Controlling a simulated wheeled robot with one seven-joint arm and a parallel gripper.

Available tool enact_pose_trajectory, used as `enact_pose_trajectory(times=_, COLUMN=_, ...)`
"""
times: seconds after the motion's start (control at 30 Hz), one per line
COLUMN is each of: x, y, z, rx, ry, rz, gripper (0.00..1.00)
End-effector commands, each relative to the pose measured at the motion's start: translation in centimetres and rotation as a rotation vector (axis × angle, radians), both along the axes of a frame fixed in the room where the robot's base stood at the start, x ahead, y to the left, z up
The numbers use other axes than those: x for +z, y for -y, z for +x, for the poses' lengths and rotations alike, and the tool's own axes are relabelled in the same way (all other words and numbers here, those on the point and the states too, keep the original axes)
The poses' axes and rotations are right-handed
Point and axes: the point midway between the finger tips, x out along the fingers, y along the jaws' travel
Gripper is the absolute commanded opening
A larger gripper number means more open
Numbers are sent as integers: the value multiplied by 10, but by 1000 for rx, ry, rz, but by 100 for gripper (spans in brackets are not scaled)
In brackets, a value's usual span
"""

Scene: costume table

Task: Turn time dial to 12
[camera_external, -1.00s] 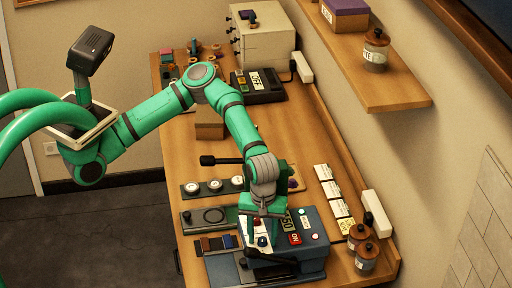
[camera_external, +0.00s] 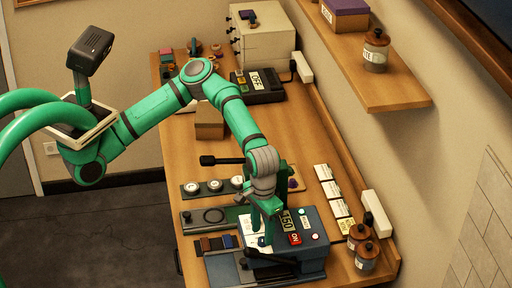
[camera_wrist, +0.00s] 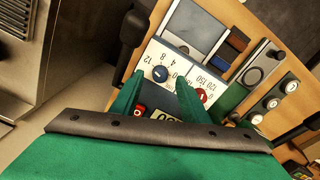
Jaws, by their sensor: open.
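The press-like blue machine (camera_external: 312,240) stands at the near end of the table with a white dial panel on top. In the wrist view its blue time dial (camera_wrist: 160,74) is beside the printed numbers 4, 8 and 12; the setting of its pointer is too small to read surely. My gripper (camera_wrist: 158,82) is open, with green fingers on either side of the blue dial in the picture; contact cannot be told. In the external view my gripper (camera_external: 264,234) points down over the panel.
A display reading 150 (camera_external: 287,221) and a red ON button (camera_external: 294,239) sit beside the panel. A black lever (camera_external: 270,258) lies at the machine's near side. Several round white dials (camera_external: 214,185) and a black handle (camera_external: 222,160) are farther back. Jars (camera_external: 366,256) stand at right.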

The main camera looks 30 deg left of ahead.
Motion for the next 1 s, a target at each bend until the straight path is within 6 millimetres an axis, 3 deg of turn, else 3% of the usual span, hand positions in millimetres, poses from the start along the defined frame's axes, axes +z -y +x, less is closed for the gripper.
enact_pose_trajectory(times=0.47, x=82, y=0, z=0, rx=4, ry=0, rz=-2, gripper=41)
enact_pose_trajectory(times=0.73, x=87, y=4, z=-20, rx=57, ry=-224, rz=-82, gripper=41)
enact_pose_trajectory(times=1.0, x=109, y=8, z=-34, rx=128, ry=-458, rz=-177, gripper=41)
